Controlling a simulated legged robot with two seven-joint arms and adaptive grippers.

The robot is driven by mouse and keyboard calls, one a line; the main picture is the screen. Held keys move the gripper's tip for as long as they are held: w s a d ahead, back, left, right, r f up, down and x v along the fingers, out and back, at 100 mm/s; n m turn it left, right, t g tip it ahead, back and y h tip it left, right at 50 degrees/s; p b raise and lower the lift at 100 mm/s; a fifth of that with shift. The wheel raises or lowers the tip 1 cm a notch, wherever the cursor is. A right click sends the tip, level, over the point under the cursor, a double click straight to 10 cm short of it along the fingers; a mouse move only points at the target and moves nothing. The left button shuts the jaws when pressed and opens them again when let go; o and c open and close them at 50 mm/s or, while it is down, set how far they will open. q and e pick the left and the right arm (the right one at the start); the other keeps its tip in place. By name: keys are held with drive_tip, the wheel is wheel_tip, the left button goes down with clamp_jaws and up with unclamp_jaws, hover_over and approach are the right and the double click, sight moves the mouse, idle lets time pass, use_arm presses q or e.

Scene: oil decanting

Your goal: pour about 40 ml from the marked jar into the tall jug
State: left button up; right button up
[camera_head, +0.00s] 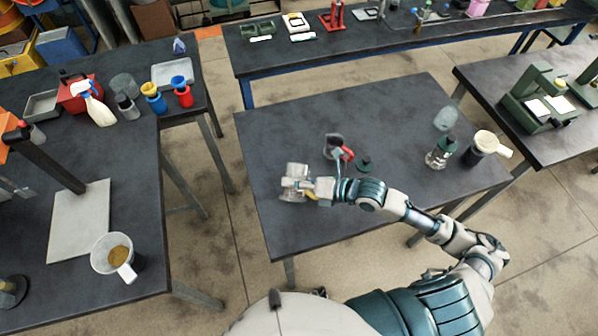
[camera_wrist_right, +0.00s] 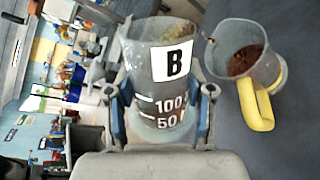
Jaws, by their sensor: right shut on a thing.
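A clear jar marked B (camera_wrist_right: 172,85), with 100 and 50 graduation marks, is between the two fingers of my right gripper (camera_wrist_right: 162,125) in the wrist view. The gripper is shut on it. Some brownish content shows near its mouth. A jug with a yellow handle (camera_wrist_right: 257,105) and dark brown content is beside it on the right. In the head view my right gripper (camera_head: 318,188) is over the left part of the middle table, at a clear pale vessel (camera_head: 294,171). I cannot tell the jar's exact tilt. My left gripper is not in view.
On the middle table (camera_head: 300,235), a dark round vessel (camera_head: 333,141) with a red part and a green disc (camera_head: 364,163) are close beyond my gripper. The table's front left is bare.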

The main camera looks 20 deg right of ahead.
drive_tip(key=shift+r+p, duration=0.15)
drive_tip(key=shift+p, duration=0.25)
drive_tip(key=shift+s+a+r+m+g+p, duration=0.25)
drive_tip(key=shift+m+p, duration=0.35)
drive_tip(key=shift+p, duration=0.45)
drive_tip(key=shift+r, duration=0.1)
drive_tip(key=shift+s+g+p, duration=0.1)
drive_tip(key=shift+g+p, duration=0.15)
drive_tip(key=shift+p, duration=0.15)
drive_tip(key=shift+s, duration=0.1)
